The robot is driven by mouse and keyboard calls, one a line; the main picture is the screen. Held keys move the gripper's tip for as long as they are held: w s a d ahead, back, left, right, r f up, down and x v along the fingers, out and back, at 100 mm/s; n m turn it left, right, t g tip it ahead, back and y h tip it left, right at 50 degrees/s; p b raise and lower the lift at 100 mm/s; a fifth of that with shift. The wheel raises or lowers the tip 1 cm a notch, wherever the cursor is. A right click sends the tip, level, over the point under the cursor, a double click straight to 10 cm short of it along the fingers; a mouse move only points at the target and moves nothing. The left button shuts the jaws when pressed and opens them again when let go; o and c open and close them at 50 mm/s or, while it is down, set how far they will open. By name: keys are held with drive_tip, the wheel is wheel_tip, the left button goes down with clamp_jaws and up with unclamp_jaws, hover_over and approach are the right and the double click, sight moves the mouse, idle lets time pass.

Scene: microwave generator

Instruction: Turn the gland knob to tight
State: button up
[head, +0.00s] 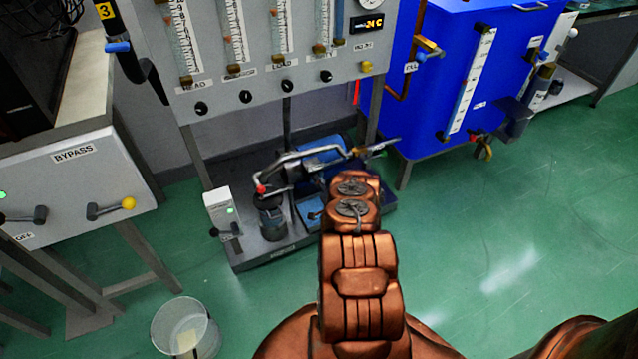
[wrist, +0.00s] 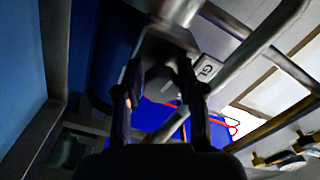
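In the wrist view, the two dark fingers of my gripper (wrist: 160,72) stand apart, with a clear gap between them. A dark grey block-like part (wrist: 158,42) lies just beyond the fingertips. A small white label (wrist: 208,68) starting "GL" sits to its right. I cannot make out the gland knob's shape or its setting, and I cannot tell whether the fingers touch the part. In the head view, my copper arm hides my gripper and part of the pump skid (head: 245,258), with its blue pump (head: 322,158) and metal pipes.
A grey panel (head: 225,85) with flow tubes and black knobs stands above the skid. A blue tank (head: 455,60) is to the right, a BYPASS box (head: 70,185) to the left. A clear bucket (head: 185,328) stands on the floor. Pipes (wrist: 265,35) cross close to my gripper.

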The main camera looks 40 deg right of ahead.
drive_tip(key=o, duration=0.3)
drive_tip(key=shift+s, duration=0.1)
drive_tip(key=v, duration=1.1)
drive_tip(key=shift+s+a, duration=0.25)
drive_tip(key=shift+s, duration=0.1)
